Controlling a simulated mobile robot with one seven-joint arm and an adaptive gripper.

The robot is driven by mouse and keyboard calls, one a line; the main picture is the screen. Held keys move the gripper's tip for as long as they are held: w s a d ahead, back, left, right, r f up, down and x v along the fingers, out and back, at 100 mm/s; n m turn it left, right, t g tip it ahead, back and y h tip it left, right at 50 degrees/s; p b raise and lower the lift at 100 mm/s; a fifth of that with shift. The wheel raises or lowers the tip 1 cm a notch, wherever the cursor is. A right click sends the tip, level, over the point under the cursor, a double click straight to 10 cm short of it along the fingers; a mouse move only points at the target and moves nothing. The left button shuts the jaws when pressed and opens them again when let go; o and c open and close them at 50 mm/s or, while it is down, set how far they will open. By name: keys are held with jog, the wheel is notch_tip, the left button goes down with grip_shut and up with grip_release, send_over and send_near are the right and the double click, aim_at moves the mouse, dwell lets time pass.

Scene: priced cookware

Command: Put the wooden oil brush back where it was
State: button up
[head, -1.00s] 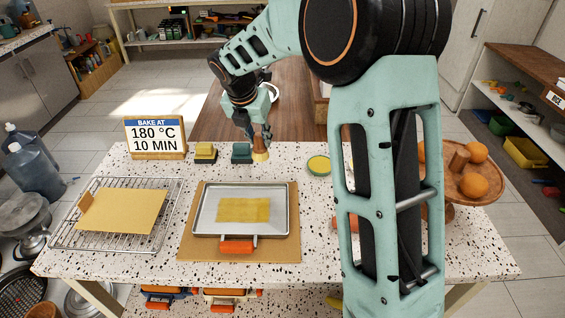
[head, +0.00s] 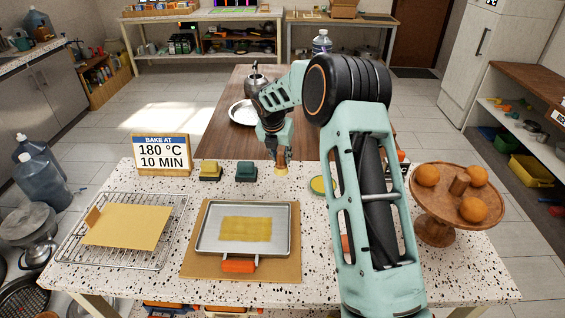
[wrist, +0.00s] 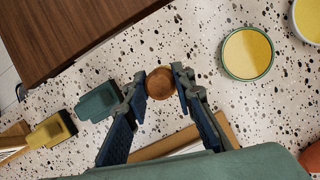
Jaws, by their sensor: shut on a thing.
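The wooden oil brush (head: 281,168) is upright in my gripper (head: 281,157), pale end down, at the far edge of the speckled table. In the wrist view its round brown top (wrist: 160,83) sits between the two fingertips (wrist: 160,85), and its lower part is hidden. I cannot tell whether its pale end touches the table. It is right of a dark green block-shaped tool (head: 246,172) and left of a round dish of yellow oil (head: 320,185), which also shows in the wrist view (wrist: 248,54).
A yellow block-shaped tool (head: 210,171) and a bake sign (head: 161,154) stand left. A metal tray (head: 205,240) with a yellow sheet is in front. A wire rack (head: 70,256) is at left, a wooden stand (head: 437,210) with oranges at right. A brown table (head: 215,135) is behind.

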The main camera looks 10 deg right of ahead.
aim_at(282, 163)
jog(key=shift+w+d+f, duration=0.3)
jog(key=shift+w+f, duration=0.15)
jog(key=shift+f, duration=0.2)
jog(key=shift+w+f, duration=0.1)
jog(key=shift+f, duration=1.5)
jog(key=shift+f, duration=0.2)
jog(key=o, duration=1)
jog(key=shift+r, duration=0.1)
jog(key=shift+r, duration=0.2)
jog(key=v, duration=1.1)
jog(key=shift+s+r+b, duration=0.25)
jog(key=shift+r+b, duration=0.1)
jog(key=shift+b, duration=0.05)
